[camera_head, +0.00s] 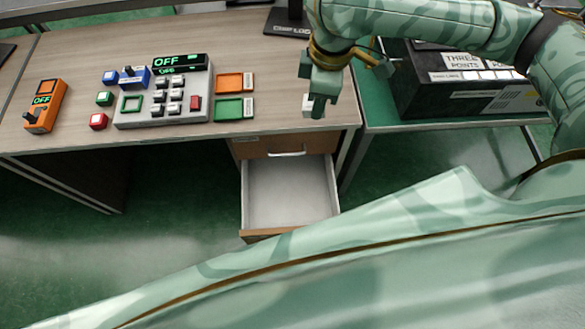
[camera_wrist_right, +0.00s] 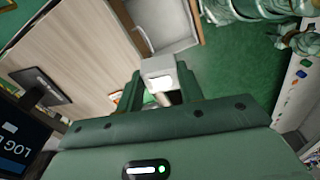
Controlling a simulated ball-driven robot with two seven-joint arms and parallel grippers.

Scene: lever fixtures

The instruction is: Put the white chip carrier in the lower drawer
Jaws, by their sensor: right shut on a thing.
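The white chip carrier (camera_wrist_right: 158,68) is between the fingertips of my right gripper (camera_wrist_right: 160,80) in the right wrist view. In the head view my right gripper (camera_head: 315,108) points down over the right end of the desk's front edge, and a small white part of the carrier (camera_head: 307,101) shows beside the fingers. The lower drawer (camera_head: 290,193) is pulled open below the desk and looks empty, with a pale grey inside. It also shows at the top of the right wrist view (camera_wrist_right: 165,20). The gripper is above and behind the open drawer. My left gripper is not in view.
A closed drawer front with a handle (camera_head: 287,153) sits above the open drawer. On the desk stand a grey keypad panel (camera_head: 165,103), an orange switch box (camera_head: 45,107), and orange (camera_head: 230,83) and green (camera_head: 229,109) trays. A black box (camera_head: 470,90) stands right.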

